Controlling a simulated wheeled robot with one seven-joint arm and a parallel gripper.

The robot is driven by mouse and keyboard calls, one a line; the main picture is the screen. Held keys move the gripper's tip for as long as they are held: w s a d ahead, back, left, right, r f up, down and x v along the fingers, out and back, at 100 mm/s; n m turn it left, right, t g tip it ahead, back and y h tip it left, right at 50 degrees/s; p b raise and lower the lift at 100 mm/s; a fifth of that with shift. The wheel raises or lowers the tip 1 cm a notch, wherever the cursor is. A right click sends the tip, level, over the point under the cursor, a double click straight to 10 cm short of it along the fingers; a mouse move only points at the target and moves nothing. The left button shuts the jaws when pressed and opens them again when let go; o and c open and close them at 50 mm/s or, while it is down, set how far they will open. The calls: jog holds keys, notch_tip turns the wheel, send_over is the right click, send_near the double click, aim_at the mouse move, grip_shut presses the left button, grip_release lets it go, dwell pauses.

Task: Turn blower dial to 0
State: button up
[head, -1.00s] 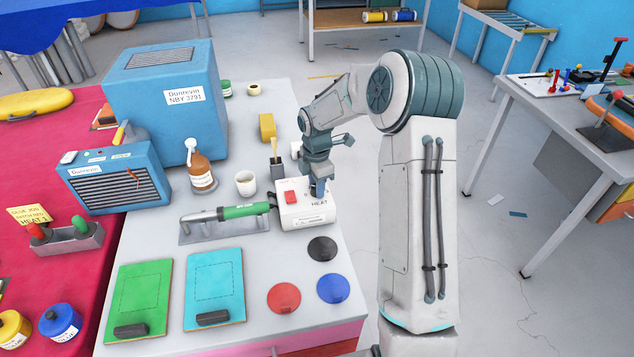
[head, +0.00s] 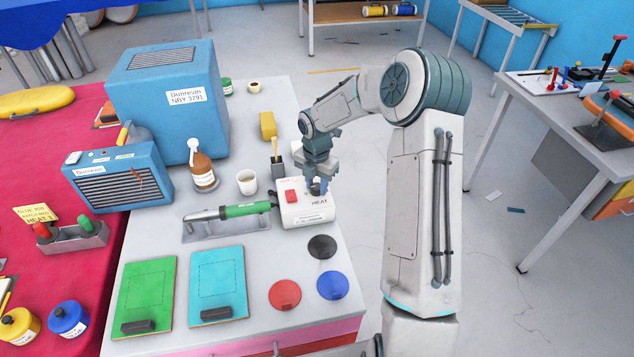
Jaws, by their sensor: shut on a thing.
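The white blower control box (head: 304,214) with a red switch (head: 291,196) and the label "HEAT" stands on the grey table. My gripper (head: 318,188) points down over the right part of the box top, shut on the dark dial there. The dial is mostly hidden by the fingers, and its pointer and numbers cannot be read. The blower's green-handled tool (head: 240,210) lies in a metal rest left of the box.
Green (head: 146,290) and cyan boards (head: 216,280) and black, red (head: 285,294) and blue discs lie in front. A white cup (head: 246,182), brush holder (head: 277,170), brown bottle (head: 203,171) and blue machine (head: 168,95) stand behind and left.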

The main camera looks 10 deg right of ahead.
aim_at(316, 186)
dwell(0.3)
jog(key=o, duration=1)
jog(key=shift+c, duration=0.2)
notch_tip(316, 186, up, 14)
jog(key=b, duration=0.1)
